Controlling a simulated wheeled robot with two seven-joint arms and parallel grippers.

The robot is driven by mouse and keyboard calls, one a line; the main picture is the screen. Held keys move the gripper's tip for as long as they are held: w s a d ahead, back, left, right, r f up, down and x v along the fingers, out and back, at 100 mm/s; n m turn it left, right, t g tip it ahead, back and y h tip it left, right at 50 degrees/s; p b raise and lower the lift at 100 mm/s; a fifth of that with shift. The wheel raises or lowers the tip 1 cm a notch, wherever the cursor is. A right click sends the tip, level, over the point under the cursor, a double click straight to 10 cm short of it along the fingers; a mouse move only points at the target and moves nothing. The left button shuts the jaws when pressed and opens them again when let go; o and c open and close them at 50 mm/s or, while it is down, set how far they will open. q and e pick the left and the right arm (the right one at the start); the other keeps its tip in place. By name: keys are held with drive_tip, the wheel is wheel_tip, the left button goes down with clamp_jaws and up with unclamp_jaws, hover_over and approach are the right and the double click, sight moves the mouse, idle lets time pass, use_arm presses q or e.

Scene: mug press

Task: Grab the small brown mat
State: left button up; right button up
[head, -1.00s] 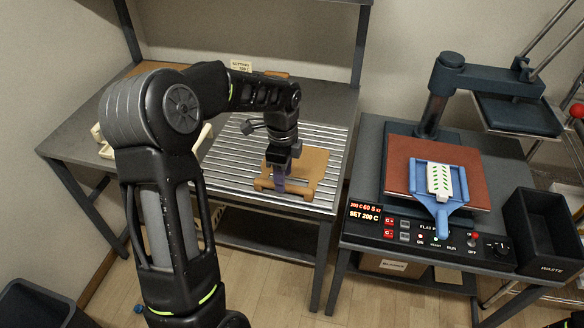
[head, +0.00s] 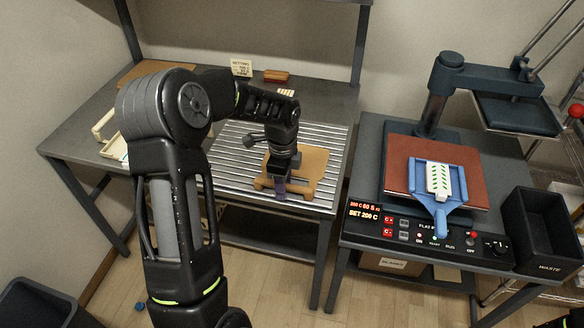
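A small tan-brown mat (head: 311,163) lies on the metal slatted rack of the left table, near its front right part. My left gripper (head: 281,188) points down at the mat's front left part, and the wrist hides some of the mat. A purplish piece shows at the fingertips. I cannot tell whether the fingers are open or shut, or whether they touch the mat. My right gripper is not in view.
A heat press with a red-brown pad (head: 396,175) and a blue holder (head: 438,203) stands on the right table. A black waste bin (head: 540,230) is at far right. A brown block (head: 276,76) and small sign (head: 242,67) stand at the back.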

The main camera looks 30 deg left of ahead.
use_arm(q)
clamp_jaws()
drive_tip(key=shift+r, duration=0.1)
idle(0.5)
wheel_tip(320, 180, up, 10)
drive_tip(key=shift+f+b, duration=0.1)
drive_tip(key=shift+b, duration=0.45)
idle(0.3)
